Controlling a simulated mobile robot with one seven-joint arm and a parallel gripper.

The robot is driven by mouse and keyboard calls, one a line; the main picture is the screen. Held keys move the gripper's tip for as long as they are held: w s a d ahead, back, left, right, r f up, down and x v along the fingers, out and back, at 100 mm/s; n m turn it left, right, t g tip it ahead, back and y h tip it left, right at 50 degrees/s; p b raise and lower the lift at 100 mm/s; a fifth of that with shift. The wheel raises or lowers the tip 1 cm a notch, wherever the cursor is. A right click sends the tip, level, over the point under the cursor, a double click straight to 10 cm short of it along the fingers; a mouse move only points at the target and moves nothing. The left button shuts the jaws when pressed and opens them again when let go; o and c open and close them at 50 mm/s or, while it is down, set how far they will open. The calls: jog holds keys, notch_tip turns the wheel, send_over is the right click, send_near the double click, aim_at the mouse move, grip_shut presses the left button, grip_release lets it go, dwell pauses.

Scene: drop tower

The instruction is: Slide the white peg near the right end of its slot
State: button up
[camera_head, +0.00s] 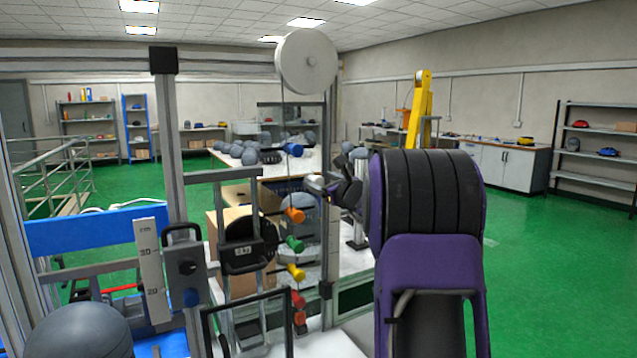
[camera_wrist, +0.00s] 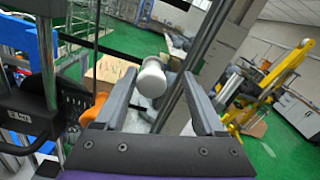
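The white peg (camera_wrist: 152,79) has a round end facing the wrist camera. It shows between my two fingertips in the wrist view, closer to the left finger, with a gap to the right finger. In the head view the white peg (camera_head: 315,183) is a small pale knob above the orange peg, just left of my gripper (camera_head: 337,188). My gripper (camera_wrist: 158,75) is open, its fingers on either side of the peg. I cannot tell whether the left finger touches it. The slot is too small or hidden to make out.
Below the white peg are an orange peg (camera_head: 294,215), a green peg (camera_head: 295,244), a yellow peg (camera_head: 296,272) and a red peg (camera_head: 298,298). An upright metal post (camera_head: 327,240) stands close to my gripper. A white pulley wheel (camera_head: 306,62) is above.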

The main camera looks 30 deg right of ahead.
jog(key=shift+a, duration=0.15)
jog(key=s, duration=1.7)
jog(key=shift+s+d+b, duration=0.15)
jog(key=shift+d+b, duration=0.1)
jog(key=shift+b, duration=0.2)
